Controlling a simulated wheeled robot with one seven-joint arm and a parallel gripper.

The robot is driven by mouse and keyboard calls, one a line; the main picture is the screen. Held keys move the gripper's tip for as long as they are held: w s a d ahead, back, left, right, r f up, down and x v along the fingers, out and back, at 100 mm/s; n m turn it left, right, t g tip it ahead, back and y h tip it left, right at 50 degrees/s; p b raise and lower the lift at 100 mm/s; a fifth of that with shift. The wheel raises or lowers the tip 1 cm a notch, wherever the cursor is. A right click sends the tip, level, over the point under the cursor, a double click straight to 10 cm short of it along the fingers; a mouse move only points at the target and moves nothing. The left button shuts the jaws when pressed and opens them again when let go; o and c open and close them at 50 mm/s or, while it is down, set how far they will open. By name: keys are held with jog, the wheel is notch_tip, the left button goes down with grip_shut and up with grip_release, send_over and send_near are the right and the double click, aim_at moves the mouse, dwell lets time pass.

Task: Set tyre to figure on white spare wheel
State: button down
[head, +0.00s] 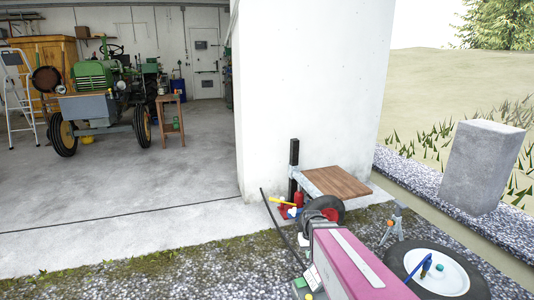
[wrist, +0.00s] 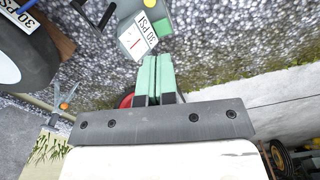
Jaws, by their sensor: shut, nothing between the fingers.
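The white spare wheel (head: 438,270) lies flat at the lower right of the head view, with a black tyre and a blue item on its hub. Its edge shows at the upper left of the wrist view, with a label (wrist: 18,12) that reads 30 PSI. A tyre with a red hub (head: 328,207) stands by the wooden board, partly hidden by my arm.
A wooden board (head: 336,182) and a black post (head: 293,165) stand by the white wall. Red and yellow items (head: 284,204) lie beside them. A grey tool with orange parts (head: 393,222) is near the spare wheel. A concrete block (head: 482,165) stands right; the garage floor left is open.

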jog(key=s+r+m, duration=0.1)
jog(key=s+r, duration=0.5)
jog(key=shift+s, duration=0.25)
jog(key=shift+d, duration=0.25)
dwell(1.1)
